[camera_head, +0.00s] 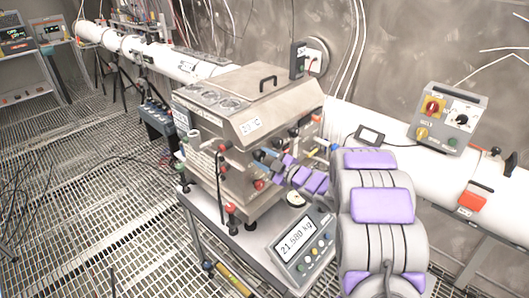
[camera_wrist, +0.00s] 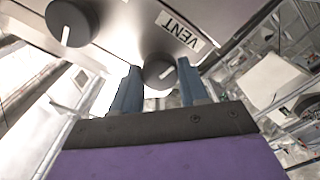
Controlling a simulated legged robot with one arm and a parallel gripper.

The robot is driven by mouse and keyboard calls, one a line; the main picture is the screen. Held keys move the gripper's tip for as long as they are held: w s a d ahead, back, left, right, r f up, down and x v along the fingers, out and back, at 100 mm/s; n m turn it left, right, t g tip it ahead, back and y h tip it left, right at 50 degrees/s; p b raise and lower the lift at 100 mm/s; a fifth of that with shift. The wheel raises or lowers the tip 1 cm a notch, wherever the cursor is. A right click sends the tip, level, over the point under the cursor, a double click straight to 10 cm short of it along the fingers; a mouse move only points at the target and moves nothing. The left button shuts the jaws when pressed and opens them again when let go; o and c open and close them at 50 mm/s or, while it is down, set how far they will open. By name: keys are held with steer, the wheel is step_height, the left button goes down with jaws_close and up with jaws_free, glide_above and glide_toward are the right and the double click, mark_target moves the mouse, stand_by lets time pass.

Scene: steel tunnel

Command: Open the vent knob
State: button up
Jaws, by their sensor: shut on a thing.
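The vent knob (camera_wrist: 158,71) is a round dark grey knob with a white pointer line, below a tilted VENT label (camera_wrist: 180,30) in the wrist view. My gripper (camera_wrist: 160,76) has its two blue-grey fingers on either side of the knob, shut on it. The pointer line sits slanted in the picture. In the head view my gripper (camera_head: 270,163) reaches the right side of the steel machine (camera_head: 258,112). The vent knob cannot be made out there, as my arm and the machine's parts crowd that spot.
A second dark knob (camera_wrist: 72,22) sits at upper left in the wrist view. A scale display (camera_head: 297,244) stands below my arm in the head view. A white pipe (camera_head: 395,148) and a grey control box (camera_head: 447,118) are at right. Open grating (camera_head: 85,200) lies at left.

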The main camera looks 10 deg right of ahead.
steer(key=shift+m+p, duration=0.75)
steer(key=shift+m, duration=0.05)
steer(key=shift+f, duration=0.1)
steer(key=o, duration=1.1)
steer(key=shift+c, duration=0.2)
steer(key=shift+d, duration=0.1)
steer(key=v, duration=1.7)
steer(key=shift+p, duration=0.35)
steer(key=shift+d, duration=0.1)
